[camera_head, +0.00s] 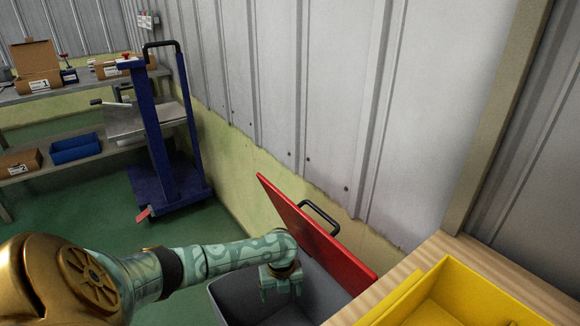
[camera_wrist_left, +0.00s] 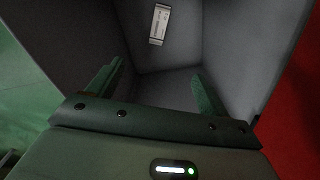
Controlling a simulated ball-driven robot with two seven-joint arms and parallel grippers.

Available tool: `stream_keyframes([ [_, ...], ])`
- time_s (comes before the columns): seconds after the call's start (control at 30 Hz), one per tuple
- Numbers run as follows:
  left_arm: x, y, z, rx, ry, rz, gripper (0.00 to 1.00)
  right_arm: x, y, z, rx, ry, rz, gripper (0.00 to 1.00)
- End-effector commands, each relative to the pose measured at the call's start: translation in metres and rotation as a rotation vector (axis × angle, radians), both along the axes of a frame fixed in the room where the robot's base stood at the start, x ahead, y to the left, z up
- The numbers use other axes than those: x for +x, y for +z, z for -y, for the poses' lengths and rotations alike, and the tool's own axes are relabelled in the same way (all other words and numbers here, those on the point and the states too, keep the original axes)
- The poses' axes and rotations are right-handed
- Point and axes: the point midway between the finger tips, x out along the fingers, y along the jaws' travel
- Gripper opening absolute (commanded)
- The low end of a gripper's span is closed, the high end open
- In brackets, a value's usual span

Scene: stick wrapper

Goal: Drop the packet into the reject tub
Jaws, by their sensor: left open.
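The reject tub (camera_head: 235,301) is a grey bin with its red lid (camera_head: 315,236) tilted open; it stands beside the wooden table. In the left wrist view I look down into the tub (camera_wrist_left: 225,45). A small white packet (camera_wrist_left: 158,24) with printed marks lies inside, toward the far side. My left gripper (camera_head: 281,291) is over the tub opening, pointing down. In the left wrist view its fingers (camera_wrist_left: 155,90) are spread apart with nothing between them, and the packet is apart from them. My right gripper is in neither view.
A yellow crate (camera_head: 455,290) sits on the wooden table (camera_head: 437,250) at the right, close to the open lid. A blue trolley (camera_head: 160,140) and a shelf (camera_head: 90,93) with boxes stand at the back left. Green floor (camera_head: 90,205) is clear between.

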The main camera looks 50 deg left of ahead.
Motion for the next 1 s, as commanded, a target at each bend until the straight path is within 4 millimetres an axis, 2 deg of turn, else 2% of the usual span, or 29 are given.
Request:
stream_keyframes([
  [0.13, 0.001, 0.017, 0.000, 0.000, 0.000, 0.006, 0.79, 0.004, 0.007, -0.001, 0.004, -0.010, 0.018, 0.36],
  [0.3, 0.002, 0.052, 0.000, 0.001, -0.001, 0.009, 0.79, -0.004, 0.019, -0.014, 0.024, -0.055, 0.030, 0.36],
  [0.43, 0.001, 0.070, 0.000, 0.000, 0.000, 0.006, 0.79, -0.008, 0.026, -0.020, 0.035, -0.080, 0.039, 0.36],
  [0.57, 0.001, 0.076, 0.000, 0.000, 0.001, 0.002, 0.79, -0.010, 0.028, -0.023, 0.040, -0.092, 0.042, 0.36],
  [1.0, 0.000, 0.074, 0.000, 0.000, 0.000, 0.000, 0.79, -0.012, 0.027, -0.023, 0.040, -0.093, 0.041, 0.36],
])
